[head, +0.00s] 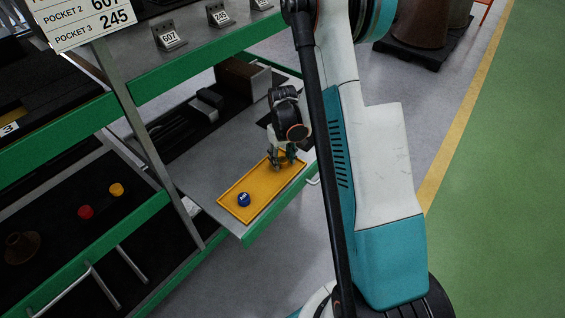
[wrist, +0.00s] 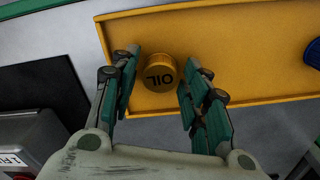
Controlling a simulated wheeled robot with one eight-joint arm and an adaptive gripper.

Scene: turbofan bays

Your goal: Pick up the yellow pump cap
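A yellow cap marked "OIL" (wrist: 160,72) sits on the yellow tray (wrist: 240,20), near its end, in the wrist view. My gripper (wrist: 163,75) is open, with one finger on either side of this cap and a small gap showing at each side. In the head view my gripper (head: 284,160) points down over the far end of the tray (head: 225,203) and hides the cap. A blue cap (head: 244,199) lies at the near end of the tray; its edge shows in the wrist view (wrist: 313,54).
The tray lies on a grey pull-out shelf (head: 200,185) with a green front edge. Another yellow cap (head: 116,189) and a red cap (head: 86,212) lie on a lower dark shelf at left. Dark boxes (head: 207,103) stand behind the tray.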

